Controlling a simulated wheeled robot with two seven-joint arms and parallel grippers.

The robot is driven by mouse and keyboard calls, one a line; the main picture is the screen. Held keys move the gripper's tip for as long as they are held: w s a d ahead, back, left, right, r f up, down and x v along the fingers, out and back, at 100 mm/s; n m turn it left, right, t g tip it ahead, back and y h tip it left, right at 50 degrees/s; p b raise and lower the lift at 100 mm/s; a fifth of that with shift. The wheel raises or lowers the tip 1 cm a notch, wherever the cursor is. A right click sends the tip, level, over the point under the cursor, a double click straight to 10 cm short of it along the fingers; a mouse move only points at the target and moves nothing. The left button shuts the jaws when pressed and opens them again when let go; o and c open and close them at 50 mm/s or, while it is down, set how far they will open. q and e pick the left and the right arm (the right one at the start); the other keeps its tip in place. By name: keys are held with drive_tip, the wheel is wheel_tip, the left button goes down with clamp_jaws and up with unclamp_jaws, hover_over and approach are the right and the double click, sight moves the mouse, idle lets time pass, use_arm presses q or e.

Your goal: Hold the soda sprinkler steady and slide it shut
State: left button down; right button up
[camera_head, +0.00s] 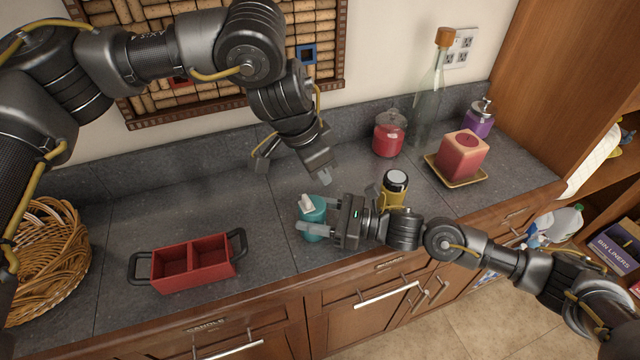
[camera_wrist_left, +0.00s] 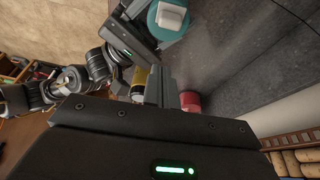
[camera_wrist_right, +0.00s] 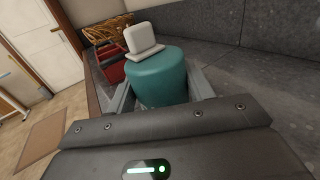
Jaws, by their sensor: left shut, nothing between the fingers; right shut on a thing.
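The soda sprinkler is a teal round container (camera_head: 318,213) with a white top (camera_head: 306,203), upright on the grey counter. In the right wrist view its teal body (camera_wrist_right: 160,80) sits between my fingers, and a white tab (camera_wrist_right: 140,38) stands up from the top. My right gripper (camera_head: 318,225) is shut on the teal body from the right side. My left gripper (camera_head: 325,178) is shut and empty, above and behind the sprinkler, apart from it. In the left wrist view its fingers (camera_wrist_left: 160,86) are together, with the white top (camera_wrist_left: 172,18) near the upper edge.
Behind are a red canister (camera_head: 389,134), a glass bottle (camera_head: 430,95) and a candle on a dish (camera_head: 462,155). A red divided tray (camera_head: 193,264) and basket (camera_head: 50,245) are left. Counter between tray and sprinkler is clear.

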drive_tip(key=shift+s+a, duration=0.15)
drive_tip(key=shift+a, duration=0.1)
drive_tip(key=shift+d, duration=0.15)
use_arm(q)
drive_tip(key=v, duration=0.5)
drive_tip(key=shift+s+a+r, duration=0.15)
drive_tip(key=shift+a+r, duration=0.1)
drive_tip(key=shift+r, duration=0.1)
use_arm(e)
drive_tip(key=o, duration=1)
